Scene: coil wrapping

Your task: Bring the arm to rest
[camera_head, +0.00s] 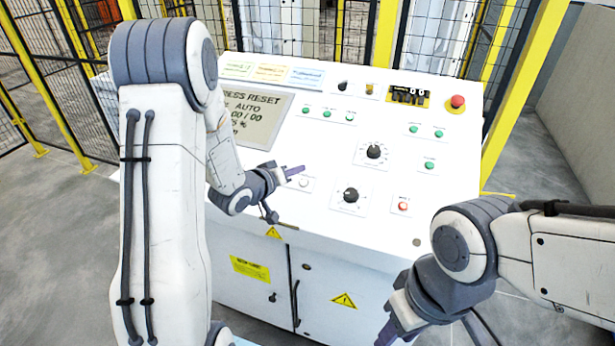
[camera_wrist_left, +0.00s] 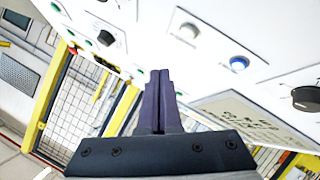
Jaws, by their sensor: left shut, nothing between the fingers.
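My left gripper (camera_head: 297,170) is shut and empty. Its purple fingertips are just over the lower left part of the white control panel (camera_head: 330,160), close to a white button (camera_head: 304,184). In the left wrist view the two fingers (camera_wrist_left: 160,78) lie side by side, with a white button (camera_wrist_left: 187,32) and a blue button (camera_wrist_left: 239,64) beyond them. I cannot tell how far the tips are from the panel. My right gripper (camera_head: 388,333) hangs low in front of the cabinet, its fingers partly cut off by the bottom edge, so its jaw state is unclear.
The panel carries a screen (camera_head: 253,117), two black dials (camera_head: 373,152), green buttons (camera_head: 429,165), a red button (camera_head: 403,206) and a red emergency stop (camera_head: 457,102). Yellow-framed fencing (camera_head: 520,80) stands behind. Grey floor (camera_head: 50,230) is open at left.

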